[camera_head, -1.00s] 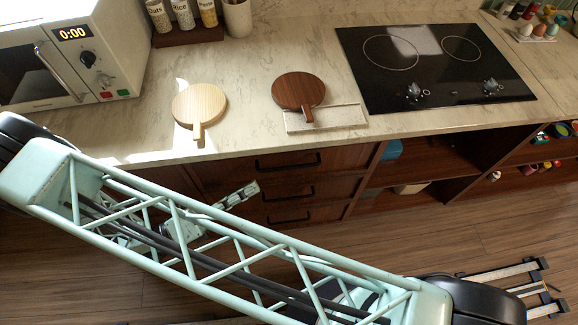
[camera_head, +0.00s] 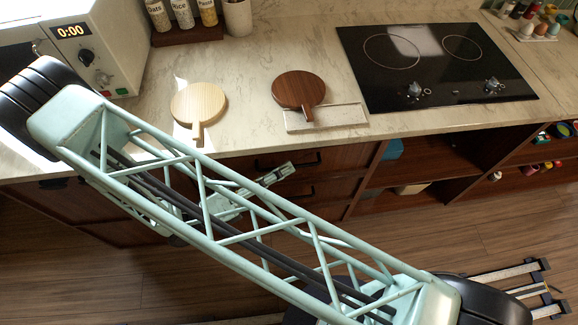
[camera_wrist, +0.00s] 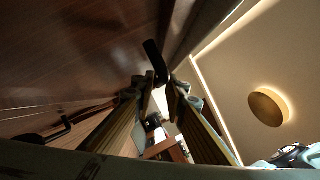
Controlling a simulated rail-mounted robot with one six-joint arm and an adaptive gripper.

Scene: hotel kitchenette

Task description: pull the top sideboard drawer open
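The sideboard's top drawer (camera_head: 338,158) sits right under the counter edge and looks closed. Its black bar handle (camera_head: 303,162) is partly hidden by my arm and gripper in the head view. My gripper (camera_head: 288,171) is just in front of and below this handle. In the wrist view my gripper (camera_wrist: 161,84) has its two fingers apart with a gap between them. A black handle (camera_wrist: 153,58) stands at the fingertips, close to the gap; whether it lies between them or just beyond, I cannot tell.
Another black handle (camera_wrist: 45,135) shows at lower left in the wrist view. The counter holds a pale round board (camera_head: 199,101), a dark round board (camera_head: 298,88), a hob (camera_head: 435,65) and a microwave (camera_head: 75,50). Open shelves (camera_head: 430,160) lie right of the drawers.

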